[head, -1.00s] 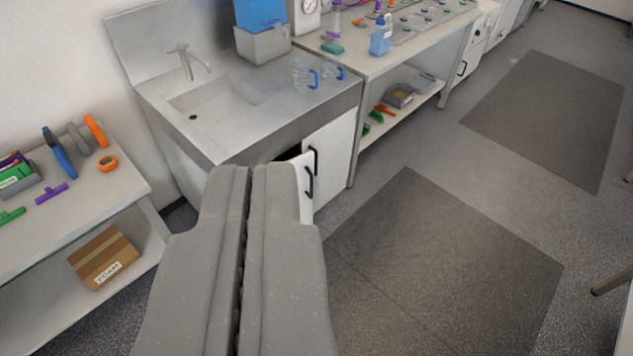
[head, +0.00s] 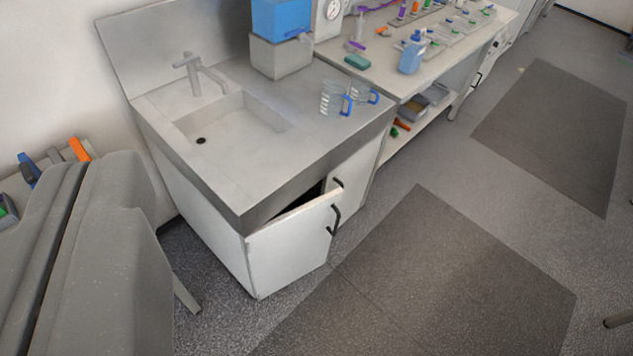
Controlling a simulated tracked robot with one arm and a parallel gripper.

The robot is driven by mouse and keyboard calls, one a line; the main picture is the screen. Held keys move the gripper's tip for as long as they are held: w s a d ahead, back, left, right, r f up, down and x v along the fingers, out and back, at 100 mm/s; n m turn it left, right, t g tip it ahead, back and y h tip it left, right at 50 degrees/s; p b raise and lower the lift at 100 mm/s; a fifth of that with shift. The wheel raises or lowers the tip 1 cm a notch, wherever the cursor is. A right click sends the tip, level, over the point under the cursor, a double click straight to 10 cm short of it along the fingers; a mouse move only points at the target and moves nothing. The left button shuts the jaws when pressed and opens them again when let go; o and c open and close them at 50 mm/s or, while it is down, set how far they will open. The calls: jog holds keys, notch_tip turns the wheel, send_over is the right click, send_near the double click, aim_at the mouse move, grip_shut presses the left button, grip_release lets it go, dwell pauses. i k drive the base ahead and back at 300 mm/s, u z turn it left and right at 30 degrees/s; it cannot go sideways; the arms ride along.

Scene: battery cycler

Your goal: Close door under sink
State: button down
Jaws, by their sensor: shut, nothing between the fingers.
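The sink unit (head: 240,205) stands at the left centre, with a white cabinet below its grey worktop. Its left door (head: 290,250) is ajar, swung out at the handle side, with a dark gap along its top. A black handle (head: 334,221) is on its right edge. The right door (head: 352,180) with its own black handle looks shut, partly hidden by the open one. My gripper (head: 85,175) is at the lower left, its fingers together and empty. In the picture it lies left of the sink unit and apart from the door.
A bench (head: 385,50) with bottles and a lower shelf adjoins on the right. Dark floor mats (head: 440,270) lie flat in front, and the floor there is clear.

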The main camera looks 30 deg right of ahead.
aim_at(290, 247)
jog(key=z, duration=0.3)
jog(key=i, duration=1.1)
jog(key=z, duration=0.65)
